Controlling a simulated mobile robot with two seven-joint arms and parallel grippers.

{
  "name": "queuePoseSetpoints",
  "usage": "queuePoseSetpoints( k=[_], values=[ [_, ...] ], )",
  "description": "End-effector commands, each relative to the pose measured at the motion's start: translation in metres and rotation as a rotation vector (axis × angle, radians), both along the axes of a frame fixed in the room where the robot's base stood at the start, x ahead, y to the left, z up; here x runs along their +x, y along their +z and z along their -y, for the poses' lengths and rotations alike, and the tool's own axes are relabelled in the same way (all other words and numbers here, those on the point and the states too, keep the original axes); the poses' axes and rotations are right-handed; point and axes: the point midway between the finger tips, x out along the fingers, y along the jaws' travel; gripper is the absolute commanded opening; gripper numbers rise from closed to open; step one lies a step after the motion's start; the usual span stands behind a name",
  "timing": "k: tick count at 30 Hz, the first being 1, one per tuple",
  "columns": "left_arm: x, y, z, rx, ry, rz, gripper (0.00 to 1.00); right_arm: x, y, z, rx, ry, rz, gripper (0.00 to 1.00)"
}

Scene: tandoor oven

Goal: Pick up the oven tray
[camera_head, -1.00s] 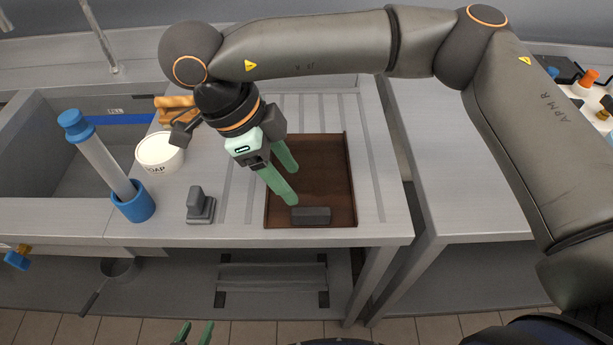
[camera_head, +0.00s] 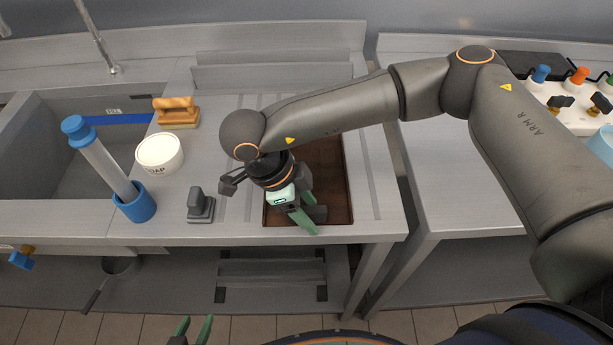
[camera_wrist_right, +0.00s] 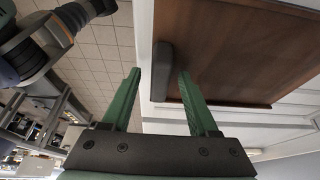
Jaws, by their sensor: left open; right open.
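The oven tray (camera_head: 337,185) is a flat brown rectangle lying on the steel counter, with a dark grey block-like handle (camera_head: 318,213) at its near edge. My right gripper (camera_head: 312,222) is open over the near edge, partly hiding the tray and handle in the head view. In the right wrist view, the handle (camera_wrist_right: 162,72) shows between the two green fingers (camera_wrist_right: 159,74), with the brown tray surface (camera_wrist_right: 230,40) beyond. I cannot tell whether the fingers touch the handle. My left gripper (camera_head: 190,331) is open and empty at the bottom edge, away from the counter.
Left of the tray stand a grey press-like tool (camera_head: 200,207), a white soap bowl (camera_head: 160,153), a wooden brush (camera_head: 176,112) and a blue holder (camera_head: 136,204). A sink (camera_head: 60,150) lies further left. A second counter (camera_head: 455,180) stands right, across a gap.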

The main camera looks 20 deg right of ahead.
Motion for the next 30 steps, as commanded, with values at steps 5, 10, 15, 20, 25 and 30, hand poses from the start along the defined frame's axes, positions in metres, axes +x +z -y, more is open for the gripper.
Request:
queuePoseSetpoints(
  k=[5,10,15,20,25,30],
  values=[
    [-0.0001,-0.0003,0.0001,0.0,0.0,0.0,0.5,0.0,0.0001,-0.0002,0.0,0.0,0.0,0.51],
    [-0.0001,-0.0003,0.0001,0.0,0.0,0.0,0.5,-0.0001,0.0004,-0.0004,0.0,0.0,0.0,0.32],
    [-0.0001,-0.0003,0.0001,0.0,0.0,0.0,0.5,-0.0001,0.0005,-0.0005,0.0,0.0,0.0,0.13],
    [-0.0001,-0.0003,0.0001,0.0,0.0,0.0,0.5,-0.0001,0.0006,-0.0005,0.0,0.0,0.0,0.0],
    [-0.0002,-0.0002,0.0001,0.0,0.0,0.0,0.5,0.0,0.0007,-0.0005,0.0,0.0,0.0,0.0],
    [-0.0002,-0.0002,0.0001,0.0,0.0,0.0,0.5,0.0,0.0007,-0.0005,0.0,0.0,0.0,0.0]
  ],
)
